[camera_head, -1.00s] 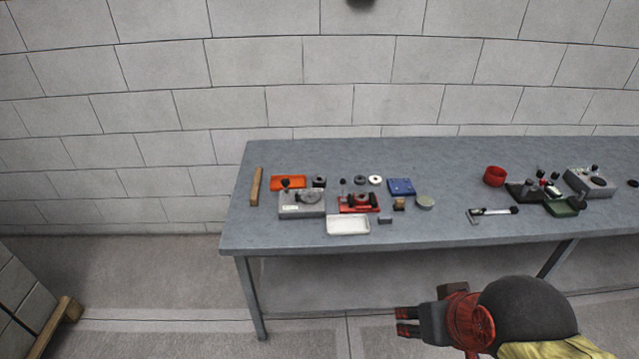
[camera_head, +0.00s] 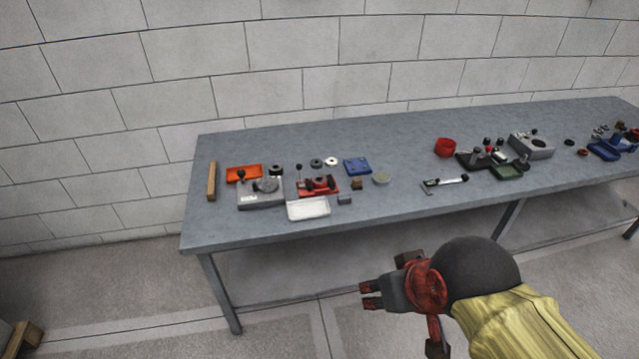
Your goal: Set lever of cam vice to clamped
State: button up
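A red fixture with dark parts and a thin upright lever with a dark knob (camera_head: 318,187) stands on the grey bench, left of its middle. A dark fixture with black knobs (camera_head: 470,160) stands further right. Both are small, and I cannot tell for sure which is the cam vice or how its lever is set. My gripper (camera_head: 368,295) is in front of the bench, pointing left, well apart from both fixtures.
The bench (camera_head: 400,217) also holds a grey block fixture (camera_head: 261,197), a white tray (camera_head: 308,208), an orange tray (camera_head: 244,174), a blue plate (camera_head: 357,166), a red bowl (camera_head: 445,147) and a wooden bar (camera_head: 212,181). The floor before the bench is clear.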

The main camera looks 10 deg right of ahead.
aim_at(298, 166)
jog(key=i+j, duration=0.1)
jog(key=i, duration=0.9)
